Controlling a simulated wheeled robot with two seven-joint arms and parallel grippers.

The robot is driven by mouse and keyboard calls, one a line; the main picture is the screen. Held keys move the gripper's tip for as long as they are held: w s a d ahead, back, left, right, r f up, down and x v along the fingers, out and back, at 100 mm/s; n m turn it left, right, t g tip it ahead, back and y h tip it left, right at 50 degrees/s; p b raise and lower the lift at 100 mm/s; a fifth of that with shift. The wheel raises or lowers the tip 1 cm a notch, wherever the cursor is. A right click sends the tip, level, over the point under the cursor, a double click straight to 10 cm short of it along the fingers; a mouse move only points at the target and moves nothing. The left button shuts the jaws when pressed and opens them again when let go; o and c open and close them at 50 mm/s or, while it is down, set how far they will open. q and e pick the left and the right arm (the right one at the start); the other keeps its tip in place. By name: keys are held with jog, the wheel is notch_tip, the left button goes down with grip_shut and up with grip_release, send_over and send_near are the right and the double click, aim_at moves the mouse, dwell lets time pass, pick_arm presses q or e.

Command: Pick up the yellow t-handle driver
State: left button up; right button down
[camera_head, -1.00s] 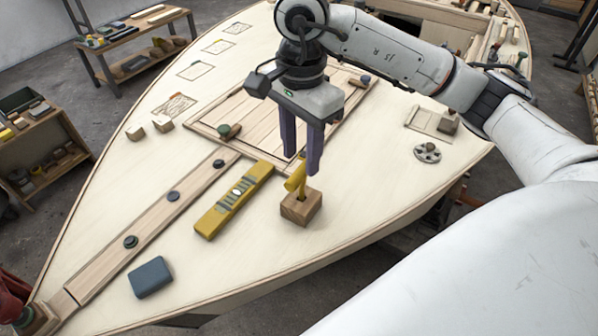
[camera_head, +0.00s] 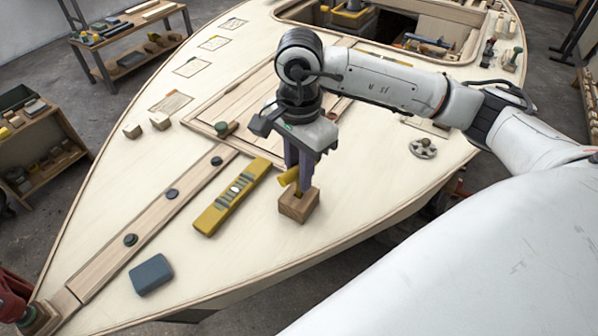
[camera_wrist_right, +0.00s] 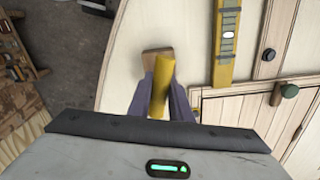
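The yellow t-handle driver (camera_head: 288,177) stands in a small wooden block (camera_head: 298,206) on the pale plywood deck, with its yellow bar sticking out to the left. My right gripper (camera_head: 301,186) points down over the block, its purple fingers around the driver. In the right wrist view the yellow driver (camera_wrist_right: 161,84) lies between the two fingers (camera_wrist_right: 163,98), with no clear gap beside it, so they look shut on it. The wooden block (camera_wrist_right: 157,57) shows partly behind it. The fingers hide part of the driver's shank. My left gripper is not in view.
A yellow level (camera_head: 233,197) lies just left of the block, and also shows in the wrist view (camera_wrist_right: 226,50). A blue-grey box (camera_head: 151,275) lies at the lower left. A round metal fitting (camera_head: 423,148) is to the right. Open deck surrounds the block.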

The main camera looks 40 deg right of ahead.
jog(key=shift+r, duration=0.2)
notch_tip(320, 180, up, 8)
jog(key=shift+f+b, duration=0.25)
jog(key=shift+b, duration=0.1)
notch_tip(320, 180, up, 3)
jog(key=shift+r+p, duration=0.1)
jog(key=shift+p, duration=0.45)
notch_tip(320, 180, up, 4)
jog(key=p, duration=0.3)
